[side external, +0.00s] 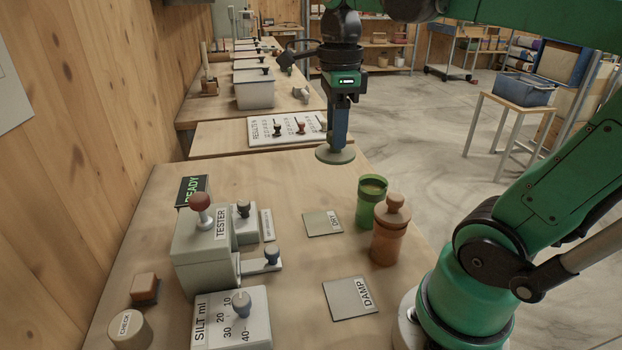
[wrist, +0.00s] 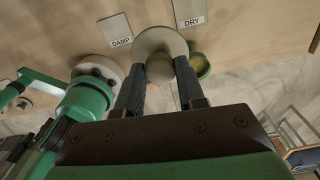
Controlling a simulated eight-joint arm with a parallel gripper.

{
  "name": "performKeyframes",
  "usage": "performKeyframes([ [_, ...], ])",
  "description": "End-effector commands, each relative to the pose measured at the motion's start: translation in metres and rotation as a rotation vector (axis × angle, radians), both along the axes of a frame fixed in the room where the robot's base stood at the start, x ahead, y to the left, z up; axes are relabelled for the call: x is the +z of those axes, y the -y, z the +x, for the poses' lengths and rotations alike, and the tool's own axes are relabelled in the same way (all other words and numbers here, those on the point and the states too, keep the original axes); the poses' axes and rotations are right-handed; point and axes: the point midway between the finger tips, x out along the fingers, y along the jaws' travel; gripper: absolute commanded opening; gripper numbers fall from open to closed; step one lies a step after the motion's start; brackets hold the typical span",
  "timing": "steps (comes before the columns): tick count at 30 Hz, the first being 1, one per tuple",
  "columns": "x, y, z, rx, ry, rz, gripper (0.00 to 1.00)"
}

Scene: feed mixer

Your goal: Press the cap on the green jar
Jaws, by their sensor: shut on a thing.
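My gripper (side external: 338,138) hangs above the bench and is shut on a grey-green cap (side external: 335,156), a flat disc held by its knob. In the wrist view the cap (wrist: 158,42) sits between my fingertips (wrist: 158,72). The green jar (side external: 365,212) stands upright and uncovered on the bench, with pale contents showing in its mouth. It lies in front of and to the right of the held cap, lower down and apart from it. In the wrist view the green jar (wrist: 202,66) is partly hidden by my right finger.
A brown jar (side external: 389,243) with its lid on stands close beside the green jar. The DRY card (side external: 322,223) and DAMP card (side external: 350,298) lie flat nearby. A tester (side external: 205,245) with a red knob and a SILT dial box (side external: 232,322) stand at the left.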

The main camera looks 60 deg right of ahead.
Motion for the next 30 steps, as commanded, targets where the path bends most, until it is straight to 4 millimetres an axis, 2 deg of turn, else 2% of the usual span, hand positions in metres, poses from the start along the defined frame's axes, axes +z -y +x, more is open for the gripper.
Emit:
performKeyframes([
  [1, -0.003, 0.015, -0.001, -0.057, 0.0, 0.0, 0.0],
  [6, -0.015, 0.064, -0.011, -0.243, 0.001, -0.001, 0.0],
  [9, -0.021, 0.085, -0.02, -0.326, 0.001, -0.001, 0.0],
  [12, -0.025, 0.098, -0.026, -0.378, 0.001, -0.001, 0.0],
  [20, -0.04, 0.104, -0.029, -0.399, 0.001, -0.001, 0.0],
  [30, -0.074, 0.103, -0.029, -0.398, 0.001, -0.002, 0.0],
])
